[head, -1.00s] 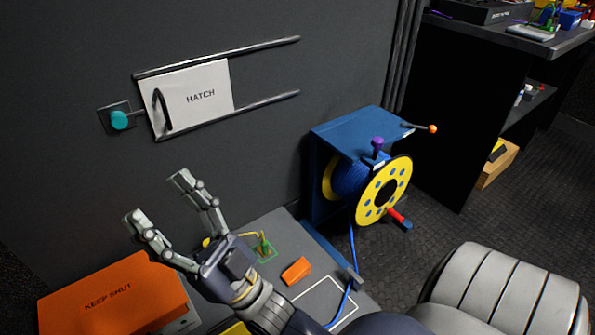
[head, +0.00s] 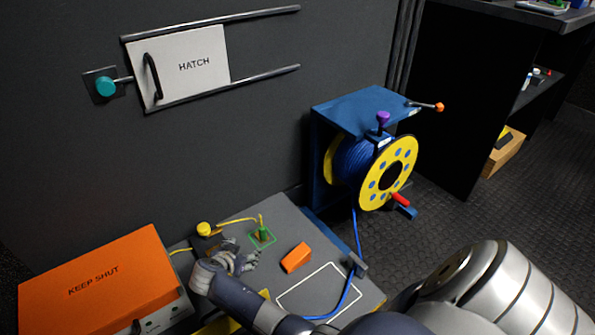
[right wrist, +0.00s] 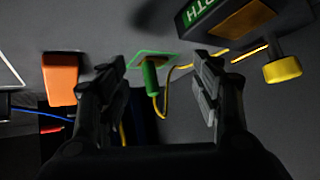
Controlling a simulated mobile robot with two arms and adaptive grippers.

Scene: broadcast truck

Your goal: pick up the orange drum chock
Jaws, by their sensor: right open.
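The orange drum chock (head: 297,257) is a small wedge-like block lying on the grey bench top (head: 228,225), beside a white outlined rectangle. My right gripper (head: 248,262) is low over the bench, left of the chock in the head view and apart from it. In the right wrist view, the right gripper (right wrist: 158,75) has its two fingers spread with nothing held between them. There the chock (right wrist: 61,80) is left of the left finger, outside the jaws. My left gripper is in neither view.
A green plug (head: 264,234) with a yellow lead stands in a green square close to the right gripper. A yellow knob (head: 203,229) is behind.

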